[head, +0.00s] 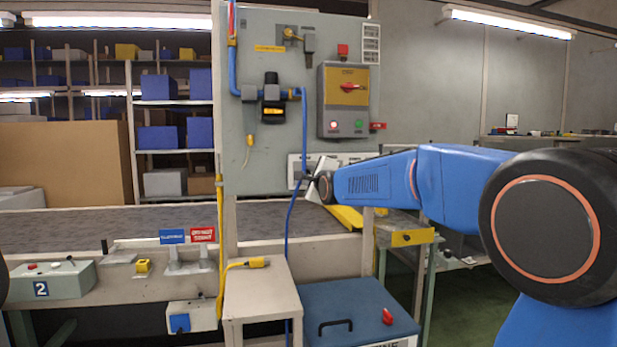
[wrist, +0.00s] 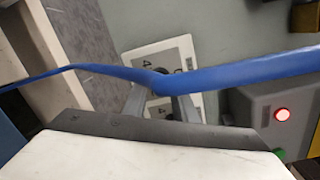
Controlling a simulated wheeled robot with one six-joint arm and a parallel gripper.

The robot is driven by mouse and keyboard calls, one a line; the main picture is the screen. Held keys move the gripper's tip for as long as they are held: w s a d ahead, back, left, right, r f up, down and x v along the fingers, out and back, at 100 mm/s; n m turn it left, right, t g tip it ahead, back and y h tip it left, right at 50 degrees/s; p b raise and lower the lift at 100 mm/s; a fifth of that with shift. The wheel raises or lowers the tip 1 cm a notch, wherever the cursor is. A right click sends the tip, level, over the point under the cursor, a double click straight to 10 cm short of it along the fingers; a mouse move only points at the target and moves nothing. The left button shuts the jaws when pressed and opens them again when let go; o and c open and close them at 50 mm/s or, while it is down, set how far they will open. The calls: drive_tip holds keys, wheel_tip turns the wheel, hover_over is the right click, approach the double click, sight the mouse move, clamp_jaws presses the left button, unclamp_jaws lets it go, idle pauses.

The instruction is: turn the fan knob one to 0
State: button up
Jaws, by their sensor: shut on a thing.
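The white fan knob panel (head: 293,172) is low on the grey upright board, mostly behind my gripper in the head view. In the wrist view the white panel (wrist: 178,48) shows printed figure 4s. My gripper (head: 308,180) is at the panel; its fingers (wrist: 160,100) reach to the panel face in the wrist view. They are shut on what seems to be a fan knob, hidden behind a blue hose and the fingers. The knob's pointer and setting cannot be seen.
The blue hose (wrist: 235,75) crosses close in front of my fingers; in the head view the hose (head: 304,130) runs down the board. A control box (head: 346,128) with a red switch (head: 349,87) is above. The conveyor (head: 120,228) lies below, with a blue chest (head: 350,300) in front.

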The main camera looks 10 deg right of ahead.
drive_tip(key=n, duration=0.4)
drive_tip(key=shift+n, duration=0.3)
drive_tip(key=n+h, duration=0.1)
drive_tip(key=n, duration=0.6)
drive_tip(key=n+h, duration=0.1)
drive_tip(key=n, duration=0.6)
drive_tip(key=shift+a+f+g, duration=0.1)
drive_tip(key=shift+a+g, duration=0.1)
drive_tip(key=shift+g, duration=0.1)
drive_tip(key=shift+n, duration=0.3)
drive_tip(key=o, duration=1)
drive_tip(key=shift+o, duration=0.2)
drive_tip(key=s+r, duration=0.1)
drive_tip(key=s, duration=1.6)
drive_tip(key=shift+s+a+r, duration=0.15)
drive_tip(key=shift+a+r, duration=0.05)
drive_tip(key=shift+a, duration=0.15)
